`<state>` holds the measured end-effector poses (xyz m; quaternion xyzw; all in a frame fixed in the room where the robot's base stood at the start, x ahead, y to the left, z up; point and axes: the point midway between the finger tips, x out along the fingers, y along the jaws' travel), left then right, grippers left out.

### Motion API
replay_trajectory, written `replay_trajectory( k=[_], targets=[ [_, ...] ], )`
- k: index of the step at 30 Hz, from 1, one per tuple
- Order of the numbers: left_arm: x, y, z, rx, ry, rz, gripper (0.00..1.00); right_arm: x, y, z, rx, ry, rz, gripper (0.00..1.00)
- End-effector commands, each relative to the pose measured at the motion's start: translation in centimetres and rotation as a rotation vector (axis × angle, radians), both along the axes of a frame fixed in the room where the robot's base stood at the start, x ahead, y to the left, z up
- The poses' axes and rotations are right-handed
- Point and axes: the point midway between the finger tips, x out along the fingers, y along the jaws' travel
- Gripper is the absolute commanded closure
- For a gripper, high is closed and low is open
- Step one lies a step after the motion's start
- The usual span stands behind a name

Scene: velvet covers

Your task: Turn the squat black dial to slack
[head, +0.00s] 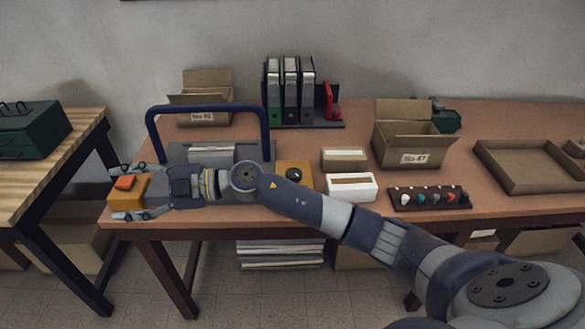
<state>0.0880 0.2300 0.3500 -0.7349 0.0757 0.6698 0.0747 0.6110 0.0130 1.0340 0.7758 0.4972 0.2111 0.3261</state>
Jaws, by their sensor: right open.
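A small black round knob (294,173), which looks like the squat dial, sits on a yellow-brown plate (284,165) at the middle of the table, just behind my right forearm. The arm hides the plate's lower part, and the dial's setting and any marks are too small to read. My right gripper (130,191) is at the table's left end, well to the left of the dial. Its fingers are spread open on both sides of a yellow-orange block (128,197) with a red-orange piece (126,182) on top; I cannot tell whether they touch it. My left gripper is out of view.
A blue-handled grey press-like device (210,116) stands behind my right wrist. A white box (351,186), a dark rack of coloured knobs (429,207), an open carton (411,142) and a shallow tray (532,165) lie to the right. Binders (290,95) stand at the back.

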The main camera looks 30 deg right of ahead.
Motion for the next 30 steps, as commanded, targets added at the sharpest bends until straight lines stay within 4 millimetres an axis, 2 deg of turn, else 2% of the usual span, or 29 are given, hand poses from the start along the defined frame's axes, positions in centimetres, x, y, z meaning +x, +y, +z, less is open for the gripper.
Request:
replay_trajectory(
  k=[5, 8, 10, 14, 15, 18, 21, 25, 30],
  targets=[
    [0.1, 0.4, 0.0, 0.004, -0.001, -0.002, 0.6, 1.7, -4.2, -4.4, -0.368, 0.114, 0.117, 0.41],
    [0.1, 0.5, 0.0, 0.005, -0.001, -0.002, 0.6, 2.8, -9.0, -6.5, -0.578, 0.23, 0.115, 0.41],
    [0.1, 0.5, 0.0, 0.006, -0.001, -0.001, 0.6, 3.5, -13.3, -7.4, -0.721, 0.328, 0.084, 0.41],
    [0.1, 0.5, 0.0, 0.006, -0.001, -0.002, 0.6, 4.1, -22.7, -7.3, -0.959, 0.544, -0.038, 0.41],
    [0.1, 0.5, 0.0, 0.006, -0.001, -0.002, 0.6, 4.0, -25.5, -6.8, -1.019, 0.613, -0.086, 0.41],
    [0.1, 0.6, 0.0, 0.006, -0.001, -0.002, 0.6, 3.2, -31.8, -5.2, -1.131, 0.772, -0.207, 0.41],
    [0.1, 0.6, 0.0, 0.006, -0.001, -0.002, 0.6, 2.2, -36.2, -3.6, -1.196, 0.894, -0.308, 0.41],
    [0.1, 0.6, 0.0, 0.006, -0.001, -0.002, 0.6, 1.2, -38.9, -2.5, -1.234, 0.98, -0.378, 0.41],
    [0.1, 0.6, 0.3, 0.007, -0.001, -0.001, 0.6, 0.9, -39.4, -3.4, -1.242, 1.001, -0.389, 0.41]
  ],
)
